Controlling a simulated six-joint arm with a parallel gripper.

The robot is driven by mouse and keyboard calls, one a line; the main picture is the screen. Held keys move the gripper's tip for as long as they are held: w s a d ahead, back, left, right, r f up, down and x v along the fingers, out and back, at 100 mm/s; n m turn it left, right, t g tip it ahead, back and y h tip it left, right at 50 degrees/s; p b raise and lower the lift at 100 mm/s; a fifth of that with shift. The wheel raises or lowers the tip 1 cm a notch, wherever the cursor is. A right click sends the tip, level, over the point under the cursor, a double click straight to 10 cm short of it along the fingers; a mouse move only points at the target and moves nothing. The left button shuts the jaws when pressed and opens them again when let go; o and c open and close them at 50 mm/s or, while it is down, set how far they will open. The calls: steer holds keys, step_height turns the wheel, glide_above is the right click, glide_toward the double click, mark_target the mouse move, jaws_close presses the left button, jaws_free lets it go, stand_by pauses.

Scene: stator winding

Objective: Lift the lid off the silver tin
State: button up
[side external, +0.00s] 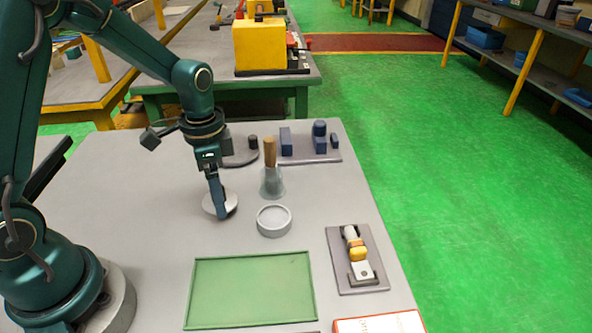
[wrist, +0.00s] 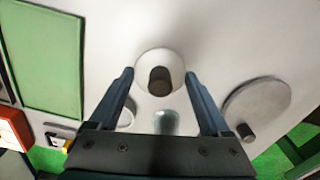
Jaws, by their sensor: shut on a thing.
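The lid (side external: 209,207) is a pale round disc, and my gripper (side external: 222,212) is shut on it. In the wrist view the lid (wrist: 146,62) lies between my fingertips (wrist: 160,76), with a dark knob standing up from its middle. The silver tin (side external: 274,221) is a low, round, open-topped grey container on the table, just right of the lid and apart from it. In the wrist view the tin (wrist: 126,117) is partly hidden behind my left finger. I cannot tell whether the lid touches the table.
A glass jar (side external: 272,184) with a wooden-handled tool stands just behind the tin. Blue blocks on a grey plate (side external: 310,158) and a round plate with a dark knob (side external: 240,157) stand farther back. A green tray (side external: 250,290) lies in front; a fixture plate (side external: 340,262) is at right.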

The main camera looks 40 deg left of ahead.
steer(key=shift+f, duration=0.8)
stand_by(1.4)
steer(key=o, duration=1.2)
steer(key=shift+c, duration=0.2)
steer(key=shift+r, duration=3.55)
